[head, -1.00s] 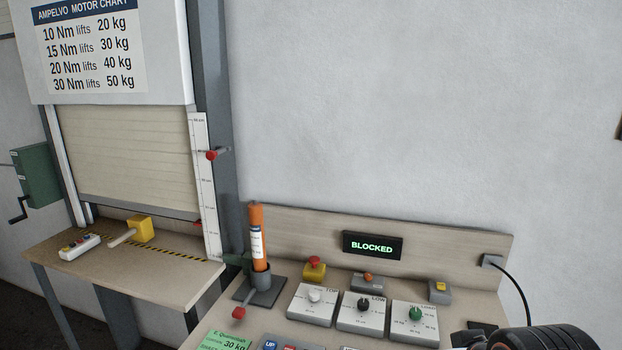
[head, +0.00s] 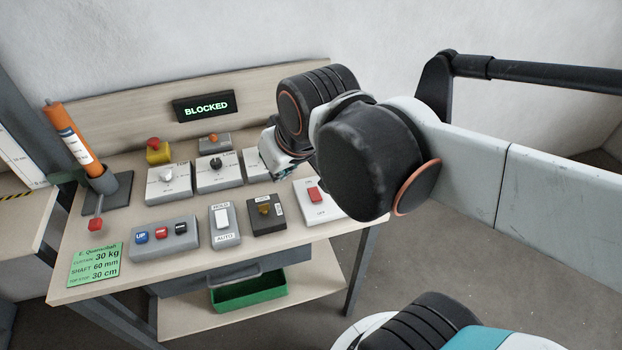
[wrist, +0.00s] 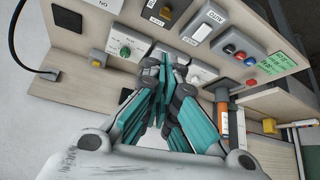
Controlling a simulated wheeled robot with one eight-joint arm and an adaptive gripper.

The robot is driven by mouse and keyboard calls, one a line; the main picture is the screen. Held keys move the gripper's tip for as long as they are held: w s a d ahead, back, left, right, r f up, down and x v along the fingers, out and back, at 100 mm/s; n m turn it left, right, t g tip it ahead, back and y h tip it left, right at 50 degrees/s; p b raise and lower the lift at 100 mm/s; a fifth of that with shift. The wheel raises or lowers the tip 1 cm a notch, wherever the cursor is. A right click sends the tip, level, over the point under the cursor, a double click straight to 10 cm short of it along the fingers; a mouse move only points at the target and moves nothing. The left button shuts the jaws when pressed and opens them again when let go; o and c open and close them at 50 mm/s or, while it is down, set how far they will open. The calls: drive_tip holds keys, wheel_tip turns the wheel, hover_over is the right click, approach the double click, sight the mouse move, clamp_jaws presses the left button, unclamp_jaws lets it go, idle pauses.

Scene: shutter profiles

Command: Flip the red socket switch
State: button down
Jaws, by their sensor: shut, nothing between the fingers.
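The red socket switch (head: 314,194) is a red rocker on a white box marked ON above and OFF below. It stands at the right end of the bench's front row in the head view, beside my arm. I cannot tell which way the rocker is tipped. In the wrist view only a corner of a white box with OFF lettering (wrist: 101,3) shows at the top edge. My gripper (wrist: 172,68) is shut and empty. It hangs over the back row of dial boxes, behind and left of the switch. In the head view my arm partly hides it.
The dial boxes (head: 219,172) stand close under my gripper. A HOLD/AUTO switch (head: 222,216), a dark box with a yellow-brown knob (head: 264,210) and a button box (head: 164,235) fill the front row. The display (head: 204,106) reads BLOCKED. An orange cylinder (head: 74,140) stands at left.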

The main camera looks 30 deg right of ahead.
drive_tip(key=w+r, duration=0.1)
drive_tip(key=w, duration=0.4)
drive_tip(key=m+g+p, duration=0.3)
drive_tip(key=g+p, duration=0.1)
drive_tip(key=g, duration=0.3)
hover_over(315, 193)
wheel_tip(315, 193, down, 8)
drive_tip(key=shift+d, duration=0.1)
wheel_tip(315, 193, down, 14)
drive_tip(key=b, duration=0.4)
drive_tip(key=shift+b, duration=0.3)
drive_tip(key=shift+t, duration=0.3)
